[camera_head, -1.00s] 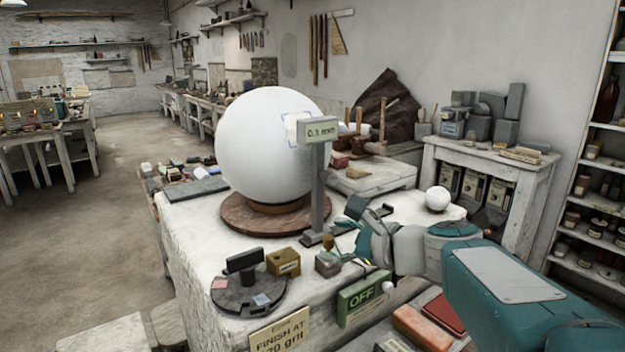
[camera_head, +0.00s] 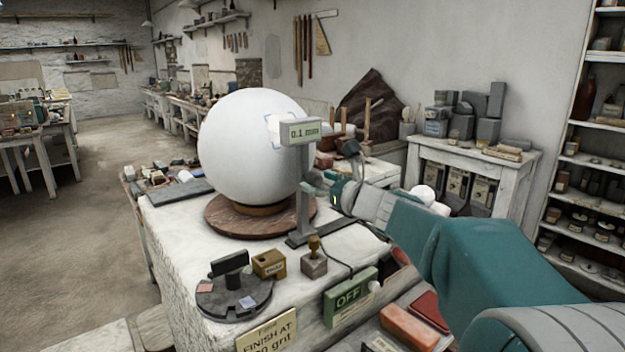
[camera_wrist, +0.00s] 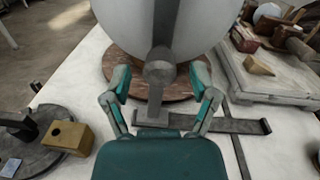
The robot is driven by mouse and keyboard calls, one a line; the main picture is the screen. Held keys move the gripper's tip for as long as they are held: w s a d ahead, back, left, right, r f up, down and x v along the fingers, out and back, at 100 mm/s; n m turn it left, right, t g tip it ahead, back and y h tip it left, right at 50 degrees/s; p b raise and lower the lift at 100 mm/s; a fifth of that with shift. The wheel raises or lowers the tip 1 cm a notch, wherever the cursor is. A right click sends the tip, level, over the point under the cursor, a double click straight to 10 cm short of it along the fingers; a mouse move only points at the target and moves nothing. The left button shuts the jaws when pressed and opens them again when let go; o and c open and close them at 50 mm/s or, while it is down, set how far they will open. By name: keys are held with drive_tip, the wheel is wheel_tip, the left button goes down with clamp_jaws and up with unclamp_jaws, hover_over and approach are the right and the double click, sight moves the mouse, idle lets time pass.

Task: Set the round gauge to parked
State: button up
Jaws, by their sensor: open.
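The gauge is a grey post (camera_head: 303,205) with a display head (camera_head: 306,131) reading "0.1" and a smaller word I cannot read. It stands right beside a large white sphere (camera_head: 253,140). My gripper (camera_head: 330,170) is open, just right of the post at mid-height. In the wrist view a round grey knob (camera_wrist: 160,72) on the post lies between my open fingers (camera_wrist: 161,80), apart from both. The gauge's foot is a dark rail (camera_wrist: 225,126) on the pale bench top. I cannot tell which setting counts as parked.
The sphere rests on a round brown turntable (camera_head: 225,222). A dark round base with blocks (camera_head: 232,298), a brass box (camera_head: 269,263) and a small knobbed block (camera_head: 314,264) stand in front. A green "OFF" box (camera_head: 348,296) is at the bench edge. A pale slab (camera_wrist: 280,85) lies right.

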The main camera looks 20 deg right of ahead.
drive_tip(key=shift+x, duration=0.9)
clamp_jaws()
drive_tip(key=w+d, duration=0.3)
drive_tip(key=d, duration=0.6)
drive_tip(key=w+d, duration=0.4)
drive_tip(key=d, duration=0.5)
drive_tip(key=shift+w+d, duration=0.35)
unclamp_jaws()
drive_tip(key=shift+d, duration=0.1)
drive_tip(key=shift+w+d, duration=0.1)
drive_tip(key=shift+d, duration=0.05)
